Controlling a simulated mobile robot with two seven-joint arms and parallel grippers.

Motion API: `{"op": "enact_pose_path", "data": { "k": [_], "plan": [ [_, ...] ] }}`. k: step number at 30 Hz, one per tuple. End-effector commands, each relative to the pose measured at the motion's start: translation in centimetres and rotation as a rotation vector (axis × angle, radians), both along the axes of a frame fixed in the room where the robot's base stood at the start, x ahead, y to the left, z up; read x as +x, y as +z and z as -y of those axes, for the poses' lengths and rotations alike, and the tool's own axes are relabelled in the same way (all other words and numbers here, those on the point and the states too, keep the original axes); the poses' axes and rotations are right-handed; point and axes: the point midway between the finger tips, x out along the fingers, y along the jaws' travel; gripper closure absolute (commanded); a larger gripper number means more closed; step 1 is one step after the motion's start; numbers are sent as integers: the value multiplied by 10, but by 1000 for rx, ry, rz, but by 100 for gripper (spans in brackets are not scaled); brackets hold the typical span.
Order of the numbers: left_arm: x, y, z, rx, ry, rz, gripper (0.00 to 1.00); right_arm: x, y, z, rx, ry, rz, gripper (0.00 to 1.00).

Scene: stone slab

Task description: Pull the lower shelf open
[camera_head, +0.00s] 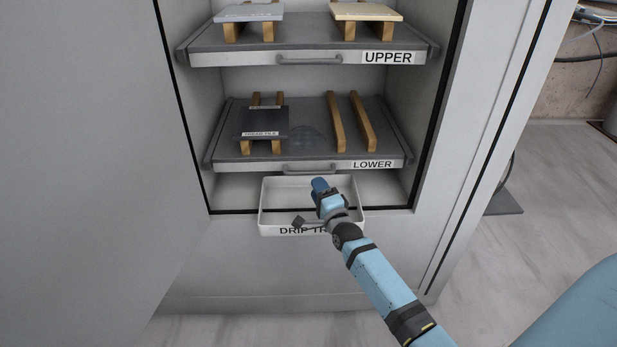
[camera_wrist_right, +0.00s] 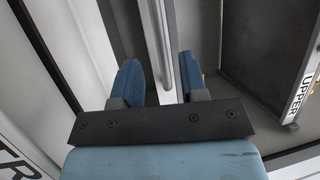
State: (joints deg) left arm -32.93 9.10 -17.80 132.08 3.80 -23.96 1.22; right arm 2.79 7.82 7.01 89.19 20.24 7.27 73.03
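The lower shelf (camera_head: 225,150) sits in the open cabinet, with a LOWER label (camera_head: 372,164) and a grey bar handle (camera_head: 308,168) on its front. Its front appears in line with the upper shelf's. My right gripper (camera_head: 320,186) is just below and in front of that handle, over the drip tray. In the right wrist view, my gripper's blue fingers (camera_wrist_right: 162,82) are apart. A long pale grey bar shows between them, nearer the right-hand finger; I cannot tell if it is the handle or the shelf edge, or whether it is touched. My left gripper is not in view.
The upper shelf (camera_head: 205,46), with an UPPER label, is above. A dark tile (camera_head: 262,122) on wooden strips and two bare strips (camera_head: 336,122) lie on the lower shelf. The white drip tray (camera_head: 268,215) juts out below. The cabinet door (camera_head: 80,150) stands at left.

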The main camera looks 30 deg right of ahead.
Motion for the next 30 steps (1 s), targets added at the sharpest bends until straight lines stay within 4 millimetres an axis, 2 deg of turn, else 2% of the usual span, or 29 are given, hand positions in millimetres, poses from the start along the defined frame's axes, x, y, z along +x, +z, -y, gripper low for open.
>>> {"op": "enact_pose_path", "data": {
  "k": [3, 9, 15, 23, 28, 30],
  "plan": [
    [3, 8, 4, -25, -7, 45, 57, 26, 3, 4, 0, 0, 2, 61],
    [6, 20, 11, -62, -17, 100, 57, 54, 8, 8, -2, 1, 0, 61],
    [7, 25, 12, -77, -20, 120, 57, 65, 11, 10, -2, 1, -1, 61],
    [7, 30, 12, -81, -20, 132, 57, 66, 11, 10, -2, 0, -2, 61],
    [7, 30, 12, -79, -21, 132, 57, 66, 11, 10, -2, 1, -1, 100],
    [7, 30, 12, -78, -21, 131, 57, 66, 11, 10, -2, 1, -1, 100]
  ]
}}
